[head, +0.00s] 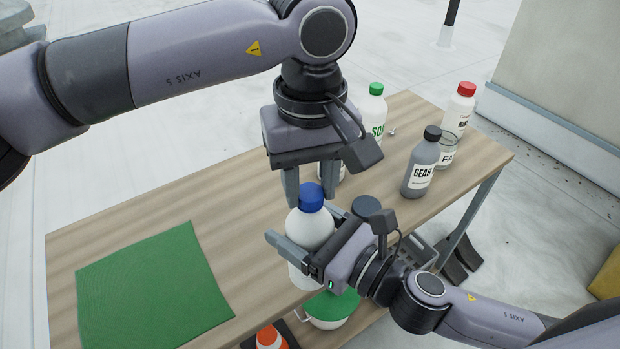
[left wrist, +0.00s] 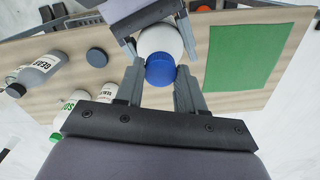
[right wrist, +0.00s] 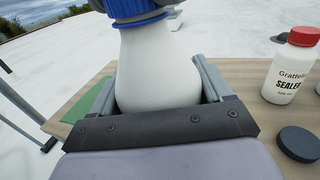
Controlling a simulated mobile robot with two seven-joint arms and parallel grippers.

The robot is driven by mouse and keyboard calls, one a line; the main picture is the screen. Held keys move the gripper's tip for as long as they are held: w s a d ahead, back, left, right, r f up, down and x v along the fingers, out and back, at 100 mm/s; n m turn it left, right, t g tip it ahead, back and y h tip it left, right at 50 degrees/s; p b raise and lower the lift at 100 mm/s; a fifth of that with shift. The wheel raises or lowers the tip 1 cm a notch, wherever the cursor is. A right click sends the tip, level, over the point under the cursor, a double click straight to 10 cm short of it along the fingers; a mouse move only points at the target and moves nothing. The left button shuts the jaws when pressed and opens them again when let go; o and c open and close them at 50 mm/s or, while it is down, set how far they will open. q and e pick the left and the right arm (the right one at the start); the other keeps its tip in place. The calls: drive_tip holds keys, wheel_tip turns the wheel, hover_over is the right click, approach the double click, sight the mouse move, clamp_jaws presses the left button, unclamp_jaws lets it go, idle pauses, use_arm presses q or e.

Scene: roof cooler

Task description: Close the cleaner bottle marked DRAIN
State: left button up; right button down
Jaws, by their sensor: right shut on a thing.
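A white bottle with a blue cap (head: 311,197) stands at the table's front edge. Its white body (right wrist: 158,70) is between the fingers of my right gripper (head: 292,250), which is shut on it. No label shows on its visible sides, so I cannot read DRAIN. The blue cap sits on top of the bottle; I cannot tell how tightly. My left gripper (head: 308,190) points down from above, open, with a finger on either side of the cap. In the left wrist view the cap (left wrist: 160,70) lies between the fingertips (left wrist: 160,84).
A loose dark cap (head: 366,207) lies on the table (head: 220,200) beside my right gripper. Right and behind stand the GEAR bottle (head: 422,163), a red-capped bottle (head: 459,107) and the green-capped SOAP bottle (head: 374,110). A green mat (head: 155,290) lies left; the wood around it is clear.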

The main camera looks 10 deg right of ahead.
use_arm(q)
drive_tip(key=o, duration=0.4)
wheel_tip(320, 180, up, 12)
idle(0.4)
